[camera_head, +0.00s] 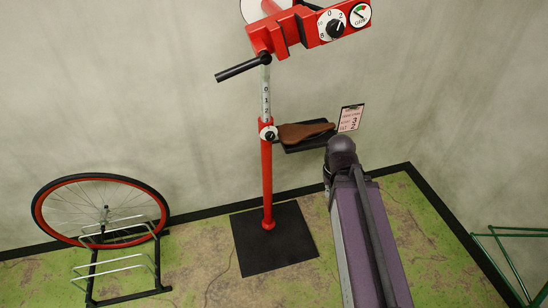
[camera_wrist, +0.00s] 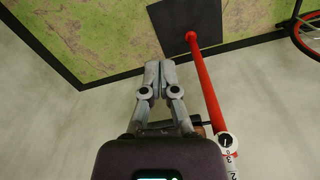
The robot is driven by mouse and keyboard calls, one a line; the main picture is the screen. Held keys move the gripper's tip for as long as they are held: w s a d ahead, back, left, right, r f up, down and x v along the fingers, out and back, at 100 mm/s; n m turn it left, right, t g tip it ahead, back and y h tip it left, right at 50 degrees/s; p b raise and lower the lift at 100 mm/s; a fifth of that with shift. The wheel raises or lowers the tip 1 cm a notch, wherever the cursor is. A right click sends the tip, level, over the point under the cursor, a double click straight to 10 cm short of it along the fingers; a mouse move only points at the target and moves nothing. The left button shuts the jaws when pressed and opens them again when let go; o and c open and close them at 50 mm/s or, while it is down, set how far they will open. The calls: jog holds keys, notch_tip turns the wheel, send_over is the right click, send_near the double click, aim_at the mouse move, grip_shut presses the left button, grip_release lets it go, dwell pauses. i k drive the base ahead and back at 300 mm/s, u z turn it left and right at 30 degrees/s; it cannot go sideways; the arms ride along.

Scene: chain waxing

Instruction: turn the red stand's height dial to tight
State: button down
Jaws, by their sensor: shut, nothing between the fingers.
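The red stand (camera_head: 267,180) rises from a dark mat in the head view. Its height dial (camera_head: 268,133), a small white disc with a black knob, sits on the collar where the red post meets the pale numbered tube (camera_head: 265,95). The dial's setting is too small to read. In the wrist view the red post (camera_wrist: 207,85) runs right of my gripper, and the dial (camera_wrist: 226,141) shows at lower right. My gripper (camera_wrist: 153,66) is shut and empty, to the left of the post in that view and apart from the dial. I cannot make it out in the head view.
The stand's red head (camera_head: 295,28) carries another knob (camera_head: 332,25) and a gauge (camera_head: 360,14). A brown saddle (camera_head: 305,132) lies on a dark shelf beside the dial, near a pink card (camera_head: 350,118). A wheel (camera_head: 38,210) stands left; a green frame (camera_head: 515,232) is at right.

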aim_at(269, 136)
jog(key=u, duration=0.15)
jog(key=k, duration=0.6)
jog(key=u, duration=0.55)
jog(key=k, duration=0.75)
jog(key=u, duration=0.65)
jog(key=i, duration=1.25)
jog(key=z, duration=0.6)
jog(key=i, duration=0.6)
jog(key=z, duration=0.25)
